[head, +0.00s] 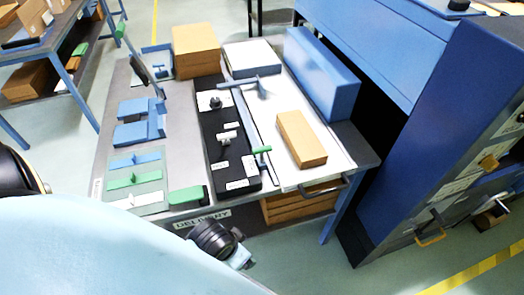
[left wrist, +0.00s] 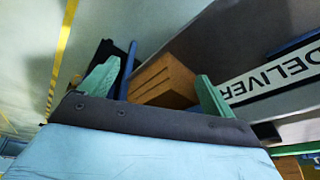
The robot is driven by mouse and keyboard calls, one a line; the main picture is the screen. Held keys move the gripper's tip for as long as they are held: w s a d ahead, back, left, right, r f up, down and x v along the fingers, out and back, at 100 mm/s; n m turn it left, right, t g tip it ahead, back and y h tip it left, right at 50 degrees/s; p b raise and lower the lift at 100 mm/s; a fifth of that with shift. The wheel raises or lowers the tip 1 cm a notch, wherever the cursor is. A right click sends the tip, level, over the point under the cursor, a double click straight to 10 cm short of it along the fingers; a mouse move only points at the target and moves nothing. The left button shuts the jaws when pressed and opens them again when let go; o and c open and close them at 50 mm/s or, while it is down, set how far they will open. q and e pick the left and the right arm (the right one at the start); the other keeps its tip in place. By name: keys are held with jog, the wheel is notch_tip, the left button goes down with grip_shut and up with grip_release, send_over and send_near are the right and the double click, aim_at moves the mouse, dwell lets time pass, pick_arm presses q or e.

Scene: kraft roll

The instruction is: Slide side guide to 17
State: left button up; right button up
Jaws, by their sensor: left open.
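The side guide looks to be the long thin blue bar (head: 250,120) along the left edge of a white board, with a T-shaped top. A small green handle (head: 262,150) stands near its front end. A black panel (head: 240,168) with white labels and knobs lies just left of it; the numbers are too small to read. My left gripper (left wrist: 158,70) shows in the left wrist view with two green fingers spread apart and nothing between them. It is below the table's DELIVERY edge, away from the guide. My right gripper is not in view.
A brown block (head: 301,138) lies on the white board (head: 325,175). A long blue box (head: 322,72) stands behind it, and a brown box (head: 196,50) is at the back. A blue cabinet (head: 435,130) stands at the right. Small blue and green pieces lie on the left.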

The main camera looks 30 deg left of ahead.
pick_arm(q)
jog(key=w+d+r+m+t, duration=0.25)
jog(key=w+r+t, duration=0.95)
jog(key=w+r, duration=1)
jog(key=d+r+m+g+h+p, duration=0.1)
jog(key=d+r+m+g+h, duration=0.4)
jog(key=d+r+m+h, duration=1.05)
jog(key=m+g+y, duration=0.8)
jog(key=g+y, duration=0.3)
jog(key=y, duration=0.4)
send_near(262, 147)
jog(key=f, duration=1.1)
jog(key=shift+s+d+f, duration=0.15)
jog(key=shift+s+f, duration=0.05)
jog(key=shift+f, duration=0.75)
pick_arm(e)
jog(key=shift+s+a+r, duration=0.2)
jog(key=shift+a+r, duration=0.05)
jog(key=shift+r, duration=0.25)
